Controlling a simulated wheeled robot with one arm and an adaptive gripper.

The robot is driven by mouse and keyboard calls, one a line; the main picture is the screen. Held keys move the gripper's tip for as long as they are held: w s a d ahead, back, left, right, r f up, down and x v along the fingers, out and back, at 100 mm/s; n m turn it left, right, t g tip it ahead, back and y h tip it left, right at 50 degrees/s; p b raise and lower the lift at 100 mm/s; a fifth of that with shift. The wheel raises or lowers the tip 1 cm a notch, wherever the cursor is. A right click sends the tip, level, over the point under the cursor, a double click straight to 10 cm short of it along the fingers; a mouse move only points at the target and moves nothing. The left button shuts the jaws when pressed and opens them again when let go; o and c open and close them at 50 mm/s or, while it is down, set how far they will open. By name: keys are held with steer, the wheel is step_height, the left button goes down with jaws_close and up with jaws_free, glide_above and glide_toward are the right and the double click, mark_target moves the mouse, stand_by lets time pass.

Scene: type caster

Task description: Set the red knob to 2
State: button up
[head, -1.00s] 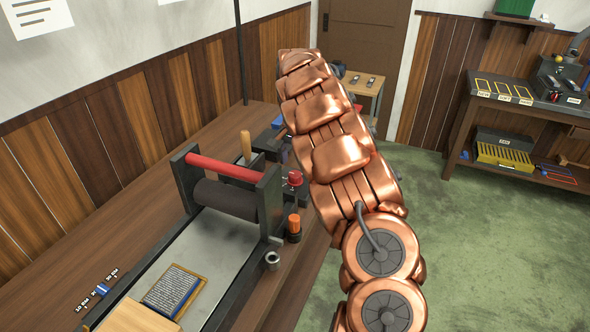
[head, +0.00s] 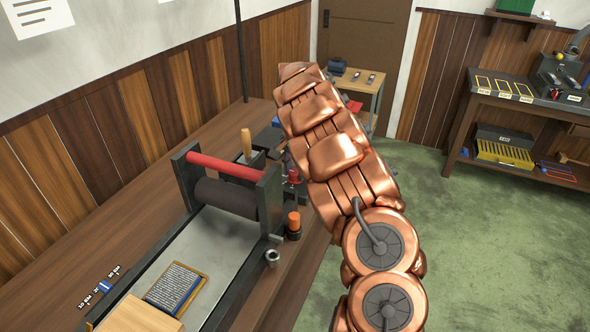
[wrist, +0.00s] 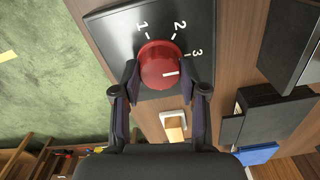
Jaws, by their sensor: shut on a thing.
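The red knob (wrist: 158,54) stands on a dark dial plate (wrist: 110,30) marked 1, 2 and 3 in white. Its white pointer line faces right in the wrist view, nearest the 3 but a little below that mark, and away from the 2. My gripper (wrist: 161,76) is shut on the knob, one finger on its left side and one on its right. In the head view the red knob (head: 293,177) is partly visible beside my arm, which hides most of the gripper.
A press with a red bar (head: 222,167) and dark roller stands left of the knob on the wooden bench (head: 60,250). An orange-topped post (head: 293,222) stands close in front of the knob. A side table (head: 350,80) is behind, and green floor (head: 460,220) lies open on the right.

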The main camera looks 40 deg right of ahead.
steer(key=c, duration=0.4)
steer(key=shift+c, duration=0.2)
steer(key=shift+f, duration=0.1)
steer(key=shift+a+f+n+b, duration=0.1)
steer(key=shift+f+n+b, duration=0.05)
steer(key=shift+n+b, duration=1.55)
steer(key=shift+b, duration=0.1)
steer(key=n+b, duration=0.2)
steer(key=n, duration=0.1)
steer(key=shift+n, duration=0.3)
steer(key=shift+n+b, duration=0.8)
steer(key=shift+n, duration=0.6)
steer(key=shift+r, duration=0.2)
